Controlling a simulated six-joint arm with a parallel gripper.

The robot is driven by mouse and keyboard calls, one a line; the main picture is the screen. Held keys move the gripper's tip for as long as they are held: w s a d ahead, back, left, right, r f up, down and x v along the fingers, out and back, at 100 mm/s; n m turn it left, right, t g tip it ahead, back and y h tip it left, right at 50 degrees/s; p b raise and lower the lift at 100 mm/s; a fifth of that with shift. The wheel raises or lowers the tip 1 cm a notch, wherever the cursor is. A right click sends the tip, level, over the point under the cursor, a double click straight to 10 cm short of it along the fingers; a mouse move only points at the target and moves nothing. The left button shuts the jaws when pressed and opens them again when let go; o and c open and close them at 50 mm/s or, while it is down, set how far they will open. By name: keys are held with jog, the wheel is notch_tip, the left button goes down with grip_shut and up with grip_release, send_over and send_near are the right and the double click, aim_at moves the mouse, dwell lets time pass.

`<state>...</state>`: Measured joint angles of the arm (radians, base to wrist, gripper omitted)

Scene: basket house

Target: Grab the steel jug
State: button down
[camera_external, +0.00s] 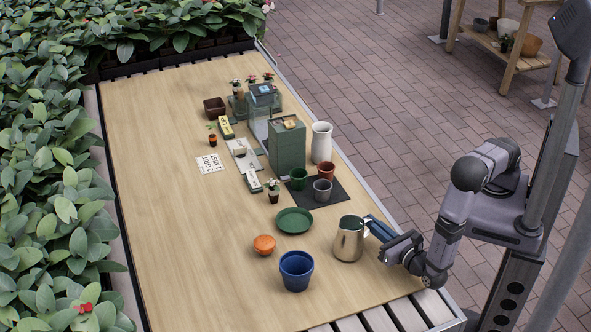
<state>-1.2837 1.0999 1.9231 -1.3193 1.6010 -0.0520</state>
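The steel jug (347,243) stands upright on the wooden table near its right front corner. Its rim shows as a dark opening at the top. My gripper (374,227) reaches in from the right and its tip is at the right side of the jug, near the rim. The fingers overlap the jug's right edge, so I cannot tell whether they touch it or hold a handle. The jug rests on the table.
A blue pot (296,271), an orange round object (264,244) and a green saucer (294,221) stand left of the jug. Small pots on a dark mat (341,196), a white vase (321,142) and a green box (287,150) stand behind. The table's left half is clear.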

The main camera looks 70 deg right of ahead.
jog(key=shift+r, duration=0.2)
jog(key=shift+r, duration=4.7)
jog(key=shift+r, duration=0.1)
